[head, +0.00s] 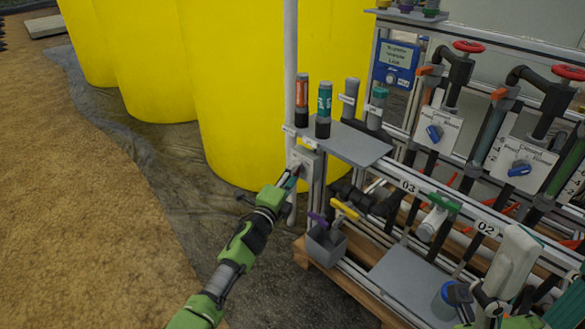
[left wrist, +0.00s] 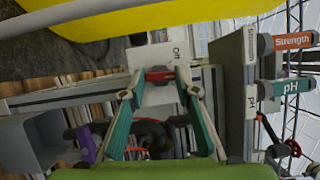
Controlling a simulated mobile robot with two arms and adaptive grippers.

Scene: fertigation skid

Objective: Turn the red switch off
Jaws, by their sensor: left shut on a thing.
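The red switch (left wrist: 160,75) sits on a pale switch box, seen in the left wrist view between my left fingertips. Its handle lies across the gap, with a finger at each end. My left gripper (head: 292,181) reaches the box (head: 304,161) on the rack's left post in the head view, where the gripper hides the switch. The left gripper is shut on the red switch. The box's lettering is only partly readable.
Yellow tanks (head: 240,90) stand behind. A grey shelf (head: 345,141) with orange-labelled and teal-labelled probes is just right of the box. A grey bin (head: 325,245), purple and yellow handles, and blue-knobbed valve panels are close by. Open ground (head: 80,220) lies left.

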